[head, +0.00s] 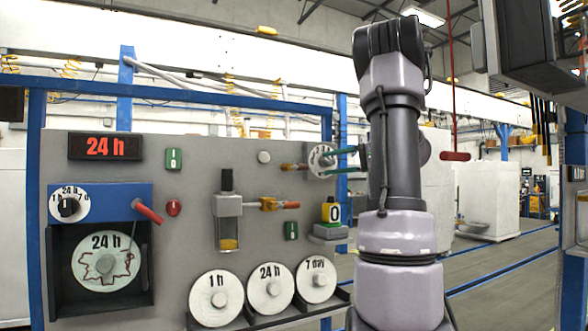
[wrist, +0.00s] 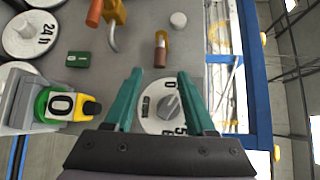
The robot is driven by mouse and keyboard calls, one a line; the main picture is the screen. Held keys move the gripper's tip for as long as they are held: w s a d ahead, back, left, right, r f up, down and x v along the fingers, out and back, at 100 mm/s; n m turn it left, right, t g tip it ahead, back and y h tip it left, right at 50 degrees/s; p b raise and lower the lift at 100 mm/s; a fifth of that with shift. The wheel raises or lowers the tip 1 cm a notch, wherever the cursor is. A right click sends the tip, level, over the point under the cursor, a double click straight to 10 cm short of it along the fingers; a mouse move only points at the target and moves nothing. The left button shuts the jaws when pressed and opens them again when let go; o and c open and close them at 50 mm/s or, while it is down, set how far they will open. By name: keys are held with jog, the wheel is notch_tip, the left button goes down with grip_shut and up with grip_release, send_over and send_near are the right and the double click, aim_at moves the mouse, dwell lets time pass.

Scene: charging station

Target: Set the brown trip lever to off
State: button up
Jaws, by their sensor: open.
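The brown trip lever (head: 288,167) is a short brown handle with an orange part, sticking out of the grey panel left of a white round dial. In the wrist view the lever (wrist: 160,52) lies just beyond my fingertips, above the dial. Its off marking cannot be read. My gripper (wrist: 158,72) is open, with a green finger on each side of the white dial (wrist: 160,106) and its grey knob. Nothing is between the fingers in grasp. In the head view my gripper (head: 346,160) is at the panel's right edge, partly hidden by my arm.
A yellow-black switch marked 0 (head: 331,212) and a green box (head: 291,230) sit below. An orange-red valve handle (head: 290,205) projects beneath the lever. A white knob (head: 264,157) is to its left. A blue frame post (head: 341,190) borders the panel.

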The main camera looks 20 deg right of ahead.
aim_at(305, 166)
jog(key=x, duration=1)
jog(key=shift+a, duration=0.15)
grip_shut()
dwell(1.0)
